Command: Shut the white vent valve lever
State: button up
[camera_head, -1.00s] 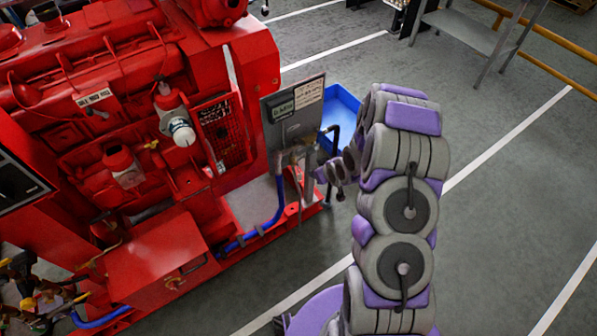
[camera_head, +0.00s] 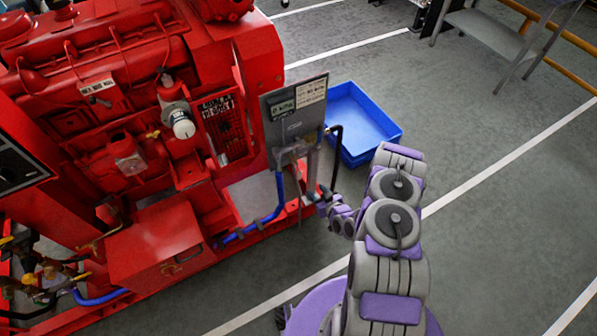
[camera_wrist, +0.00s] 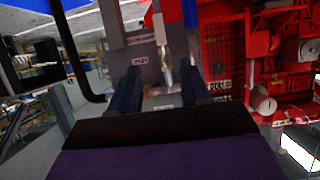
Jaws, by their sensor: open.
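A pale, whitish lever-like bar (camera_wrist: 161,30), apparently the white vent valve lever, shows upright in the wrist view beside a grey plate with a small white label. My gripper (camera_wrist: 161,80) is open, its two dark fingers on either side of the bar's lower end, with a gap to each. I cannot tell how deep the bar sits between the fingers, or whether they touch it. In the head view my gripper (camera_head: 318,196) is low beside the pipes under the grey sign panel (camera_head: 294,112); the lever is too small to make out there.
The red engine (camera_head: 150,130) fills the left. A black bent pipe (camera_head: 337,150) rises close to my gripper and also shows in the wrist view (camera_wrist: 75,50). A blue tray (camera_head: 358,122) lies behind on the floor. Open grey floor (camera_head: 500,200) is on the right.

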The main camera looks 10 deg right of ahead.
aim_at(300, 174)
jog(key=b+x, duration=0.2)
jog(key=x, duration=0.6)
jog(key=b+x, duration=0.3)
jog(key=x, duration=0.5)
jog(key=shift+a+f, duration=0.15)
jog(key=shift+f, duration=0.15)
jog(key=shift+w, duration=0.45)
grip_shut()
